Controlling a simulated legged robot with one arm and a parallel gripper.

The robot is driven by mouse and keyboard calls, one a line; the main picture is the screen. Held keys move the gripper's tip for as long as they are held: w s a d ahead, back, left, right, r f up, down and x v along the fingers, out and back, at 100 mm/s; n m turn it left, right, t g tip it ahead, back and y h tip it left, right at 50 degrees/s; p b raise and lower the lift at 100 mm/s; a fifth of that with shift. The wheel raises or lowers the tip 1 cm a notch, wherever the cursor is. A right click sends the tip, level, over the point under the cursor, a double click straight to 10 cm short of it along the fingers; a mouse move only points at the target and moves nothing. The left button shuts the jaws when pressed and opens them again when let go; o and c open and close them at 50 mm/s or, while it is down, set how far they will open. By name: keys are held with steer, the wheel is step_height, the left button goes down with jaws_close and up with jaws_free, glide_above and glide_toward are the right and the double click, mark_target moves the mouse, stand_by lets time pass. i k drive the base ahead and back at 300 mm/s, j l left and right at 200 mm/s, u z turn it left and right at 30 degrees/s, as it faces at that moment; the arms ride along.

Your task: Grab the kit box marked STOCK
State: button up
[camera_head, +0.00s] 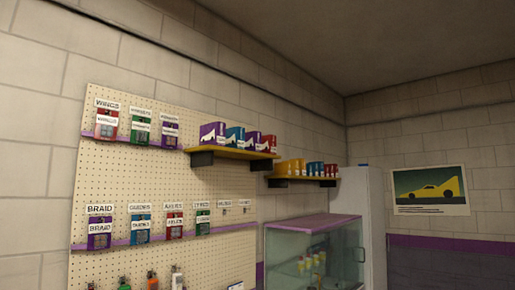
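Kit-like boxes stand on a yellow-edged shelf (232,153) on the wall, at the middle of the head view. Any lettering on the boxes is too small to read, so I cannot tell which is marked STOCK. My gripper is not in view.
A pegboard (120,180) at left holds labelled packs, including WINGS (106,125) and BRAID (99,234). A glass case (310,255) with a purple top stands below the second shelf. A pale cabinet (372,210) and a yellow car poster (430,190) are at right. The floor is out of view.

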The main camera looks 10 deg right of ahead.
mark_target(269, 146)
steer(key=i+l+u, duration=0.1)
steer(key=i, duration=0.35)
steer(key=i+l+u, duration=0.1)
steer(key=i+l, duration=0.15)
steer(key=i, duration=0.2)
steer(key=i+l+u, duration=0.1)
steer(key=i, duration=0.35)
steer(key=i+l+u, duration=0.1)
steer(key=i+l, duration=0.25)
steer(key=i, duration=0.05)
